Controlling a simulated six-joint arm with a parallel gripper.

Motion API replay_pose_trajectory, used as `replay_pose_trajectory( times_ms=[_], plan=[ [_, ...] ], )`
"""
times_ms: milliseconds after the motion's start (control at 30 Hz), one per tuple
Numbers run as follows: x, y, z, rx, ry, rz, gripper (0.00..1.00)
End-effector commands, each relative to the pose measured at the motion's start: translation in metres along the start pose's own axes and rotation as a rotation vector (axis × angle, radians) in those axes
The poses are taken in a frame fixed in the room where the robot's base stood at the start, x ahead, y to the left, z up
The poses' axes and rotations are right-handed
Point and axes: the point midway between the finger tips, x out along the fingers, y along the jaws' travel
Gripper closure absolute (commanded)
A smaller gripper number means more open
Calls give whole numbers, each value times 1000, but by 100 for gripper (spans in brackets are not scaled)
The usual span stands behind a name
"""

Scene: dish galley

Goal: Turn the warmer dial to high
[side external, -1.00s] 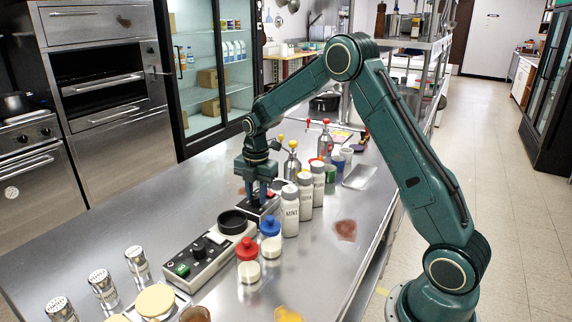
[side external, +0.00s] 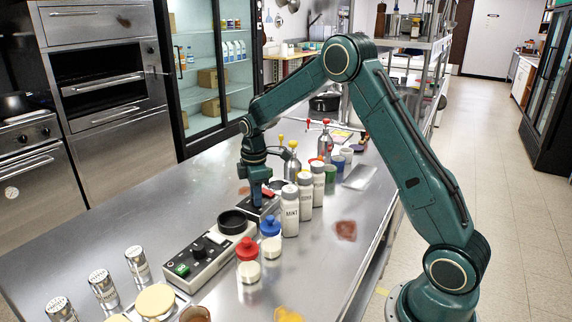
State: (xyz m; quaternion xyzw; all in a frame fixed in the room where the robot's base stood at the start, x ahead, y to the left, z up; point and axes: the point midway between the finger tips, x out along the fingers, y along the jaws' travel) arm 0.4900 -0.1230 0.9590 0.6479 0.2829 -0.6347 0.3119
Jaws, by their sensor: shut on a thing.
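My gripper (side external: 257,202) points straight down and is shut on the dial of a small dark-topped box with light sides (side external: 268,209), which I take for the warmer. The gripper shows edge-on, with its fingers overlapping. The dial itself is hidden behind the fingers, so its setting and markers cannot be read.
A long control unit (side external: 187,262) with a green switch, a black knob and a round black top stands in front. White shaker bottles (side external: 290,214) stand close to the right. Red- and blue-lidded jars (side external: 248,252) are nearer.

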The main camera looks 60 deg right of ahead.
Motion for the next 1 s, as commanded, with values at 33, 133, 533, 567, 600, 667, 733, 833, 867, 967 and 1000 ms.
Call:
replay_pose_trajectory(
  times_ms=[33,133,533,567,600,667,733,833,867,967,1000],
  plan=[
    [-1,0,0,46,-1,2,96],
    [-1,1,0,141,-6,3,96],
    [-2,1,-1,520,-22,3,96],
    [-2,1,-1,548,-24,2,96],
    [-2,1,-1,587,-25,2,96],
    [-2,1,-1,643,-28,2,96],
    [-2,1,-1,710,-31,2,96],
    [-2,2,-1,805,-35,3,96],
    [-2,2,-1,833,-36,3,96],
    [-2,2,-1,928,-40,3,96],
    [-2,2,-1,966,-41,3,96]
  ],
)
